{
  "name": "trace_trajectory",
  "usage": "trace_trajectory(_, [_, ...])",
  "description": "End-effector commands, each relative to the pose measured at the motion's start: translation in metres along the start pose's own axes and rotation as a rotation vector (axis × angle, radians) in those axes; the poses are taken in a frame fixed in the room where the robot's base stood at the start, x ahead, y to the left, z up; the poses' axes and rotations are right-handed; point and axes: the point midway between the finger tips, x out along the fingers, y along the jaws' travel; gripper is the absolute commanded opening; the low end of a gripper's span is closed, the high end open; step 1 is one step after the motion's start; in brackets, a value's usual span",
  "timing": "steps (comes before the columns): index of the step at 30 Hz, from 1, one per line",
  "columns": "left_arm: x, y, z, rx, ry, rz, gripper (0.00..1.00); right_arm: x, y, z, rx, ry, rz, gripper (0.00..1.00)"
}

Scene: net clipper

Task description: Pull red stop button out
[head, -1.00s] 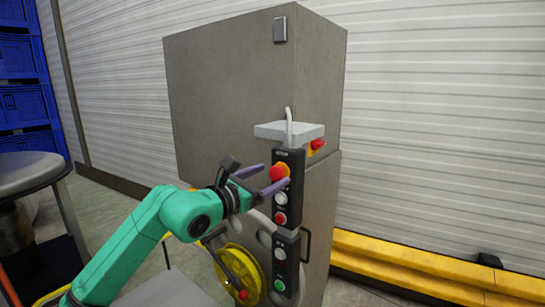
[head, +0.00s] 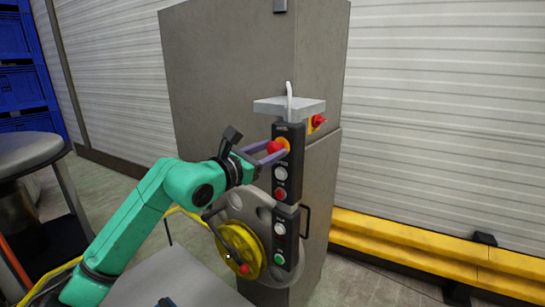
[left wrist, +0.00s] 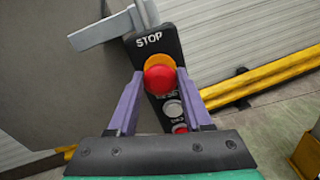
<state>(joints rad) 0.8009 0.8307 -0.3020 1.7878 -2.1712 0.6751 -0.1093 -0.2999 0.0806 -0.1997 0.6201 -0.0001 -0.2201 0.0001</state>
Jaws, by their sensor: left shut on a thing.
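The red stop button (head: 274,147) is a round red knob on an orange-yellow collar, at the top of a black control box (head: 297,165) on the grey cabinet. In the left wrist view the red stop button (left wrist: 160,79) sits under the word STOP, between the two purple fingers. My left gripper (head: 276,152) reaches in from the left and is shut on the button, one finger on each side; it also shows in the left wrist view (left wrist: 160,84). My right gripper is not in view.
Below the stop button are a white button (head: 280,173) and a smaller red button (head: 280,194). A lower box has a white and a green button (head: 279,258). A yellow wheel (head: 241,250) sits low on the cabinet. A grey plate (head: 289,106) juts out above the box.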

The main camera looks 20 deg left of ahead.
Motion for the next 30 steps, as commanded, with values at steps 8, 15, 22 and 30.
trace_trajectory(8, [-0.002,-0.001,-0.002,0.0,0.003,-0.001,0.0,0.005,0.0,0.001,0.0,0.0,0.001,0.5])
trace_trajectory(15, [-0.002,-0.001,-0.001,0.001,0.002,-0.001,0.81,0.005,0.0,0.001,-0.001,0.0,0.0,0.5])
trace_trajectory(22, [-0.006,0.0,-0.002,0.001,0.0,0.001,0.81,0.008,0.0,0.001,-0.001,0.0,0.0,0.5])
trace_trajectory(30, [-0.062,-0.002,-0.013,0.008,0.003,0.003,0.81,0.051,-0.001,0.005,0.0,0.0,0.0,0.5])
